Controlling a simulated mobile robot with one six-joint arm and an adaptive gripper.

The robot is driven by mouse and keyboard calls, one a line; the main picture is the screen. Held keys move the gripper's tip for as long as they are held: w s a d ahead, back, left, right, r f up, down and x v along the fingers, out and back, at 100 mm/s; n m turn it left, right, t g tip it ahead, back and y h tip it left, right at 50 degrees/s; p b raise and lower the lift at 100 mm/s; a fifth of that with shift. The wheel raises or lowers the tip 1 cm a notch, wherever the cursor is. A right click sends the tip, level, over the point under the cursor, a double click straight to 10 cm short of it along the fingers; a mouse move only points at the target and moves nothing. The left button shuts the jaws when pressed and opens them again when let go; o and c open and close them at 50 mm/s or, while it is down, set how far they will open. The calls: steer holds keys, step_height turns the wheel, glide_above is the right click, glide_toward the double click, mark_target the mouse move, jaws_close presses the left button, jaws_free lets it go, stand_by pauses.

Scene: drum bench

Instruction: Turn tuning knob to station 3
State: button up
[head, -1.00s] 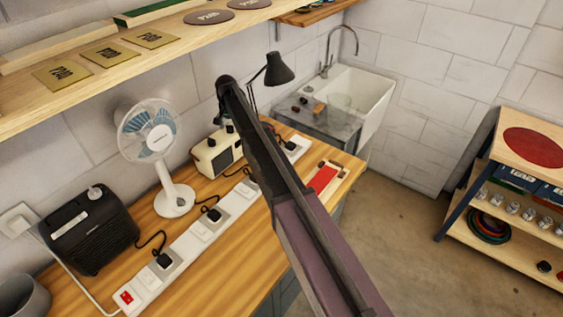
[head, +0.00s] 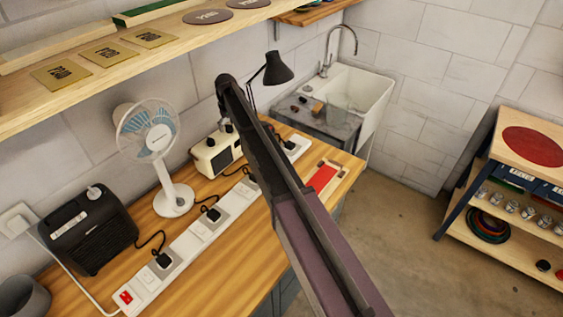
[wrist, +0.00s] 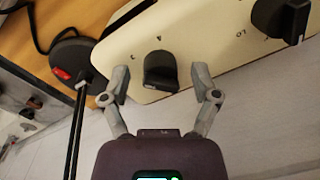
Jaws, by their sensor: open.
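The radio is a cream box (head: 212,155) with a dark front and dark knobs on top, standing on the wooden bench behind the white power strip. In the wrist view its cream top panel (wrist: 205,30) shows a black knob (wrist: 160,72) near the edge and a second black knob (wrist: 280,18) at the upper right. My gripper (wrist: 160,80) is open, one finger on each side of the near knob, with visible gaps.
A desk fan (head: 150,140) and a black heater-like box (head: 88,230) stand left of the radio. A black lamp (head: 277,70) stands behind it; its round base (wrist: 72,58) shows close to the left finger. Plugs and cords line the power strip (head: 205,235).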

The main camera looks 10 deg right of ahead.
mark_target(229, 126)
steer(key=n, duration=0.8)
steer(key=shift+n, duration=0.3)
steer(key=n, duration=0.3)
steer(key=shift+w+n, duration=0.1)
steer(key=shift+n, duration=0.3)
steer(key=n, duration=0.4)
steer(key=shift+h, duration=0.4)
step_height(229, 126, up, 14)
steer(key=p, duration=1.4)
steer(key=s+d+f+m+b, duration=0.3)
steer(key=s+d+m, duration=0.1)
steer(key=s, duration=0.4)
steer(key=s+d+f+m+b, duration=0.4)
steer(key=s+d, duration=0.3)
steer(key=s, duration=0.2)
steer(key=s+d+f+m+b, duration=0.4)
steer(key=s+d+m, duration=0.1)
steer(key=s, duration=0.3)
steer(key=shift+s+d+f, duration=0.2)
steer(key=shift+s+d, duration=0.1)
steer(key=shift+s, duration=0.1)
